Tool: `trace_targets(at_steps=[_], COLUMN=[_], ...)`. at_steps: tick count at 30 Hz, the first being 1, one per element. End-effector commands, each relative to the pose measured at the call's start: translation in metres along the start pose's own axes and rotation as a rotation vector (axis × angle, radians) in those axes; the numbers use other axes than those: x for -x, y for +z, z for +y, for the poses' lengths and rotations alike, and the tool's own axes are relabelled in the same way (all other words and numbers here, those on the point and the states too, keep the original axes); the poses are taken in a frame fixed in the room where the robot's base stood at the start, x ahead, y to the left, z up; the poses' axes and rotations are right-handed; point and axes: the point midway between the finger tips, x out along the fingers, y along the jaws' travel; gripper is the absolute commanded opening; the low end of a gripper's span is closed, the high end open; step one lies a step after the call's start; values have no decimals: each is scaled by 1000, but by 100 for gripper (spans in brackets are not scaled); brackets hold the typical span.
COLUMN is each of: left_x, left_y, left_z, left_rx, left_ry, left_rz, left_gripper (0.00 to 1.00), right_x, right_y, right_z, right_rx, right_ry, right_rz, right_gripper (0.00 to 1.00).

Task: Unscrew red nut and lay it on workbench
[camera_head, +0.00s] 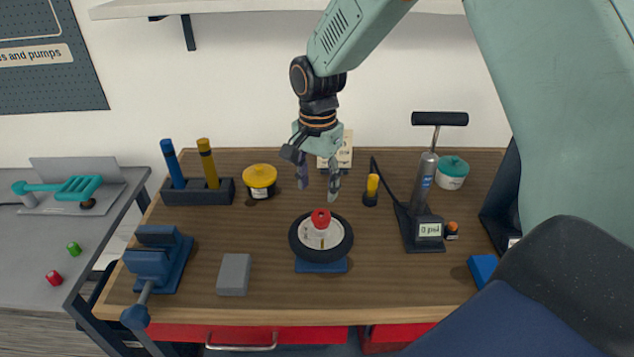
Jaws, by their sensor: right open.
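The red nut (320,217) sits on top of the hub of a small black-tyred wheel (342,246). The wheel lies flat on a blue stand on the wooden workbench (390,288). My right gripper (318,190) hangs above and slightly behind the nut, fingers pointing down. Its two fingers are apart with nothing between them, and it does not touch the nut. My left gripper is not in view.
A grey block (234,274) and a blue vise (155,262) stand left of the wheel. A pump with a gauge (424,215) stands to the right. Behind are a yellow tin (260,180), a tool holder (197,191) and a teal-lidded jar (452,172). Bare wood lies front right.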

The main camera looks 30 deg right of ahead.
Motion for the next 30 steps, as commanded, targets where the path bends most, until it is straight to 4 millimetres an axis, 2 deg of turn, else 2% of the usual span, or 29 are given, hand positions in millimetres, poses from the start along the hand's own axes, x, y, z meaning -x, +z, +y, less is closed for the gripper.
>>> trace_targets(at_steps=[5,12,18,30], left_x=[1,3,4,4], left_y=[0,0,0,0], left_z=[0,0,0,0], left_rx=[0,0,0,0], left_ry=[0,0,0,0], left_rz=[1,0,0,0], left_gripper=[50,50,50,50], right_x=[-16,-52,-72,-77], right_y=[0,1,2,2], right_z=[1,2,3,3], right_rx=[-7,-4,-2,-1], right_ry=[3,2,0,-1], right_rz=[-2,-1,0,0], right_gripper=[54,54,54,53])
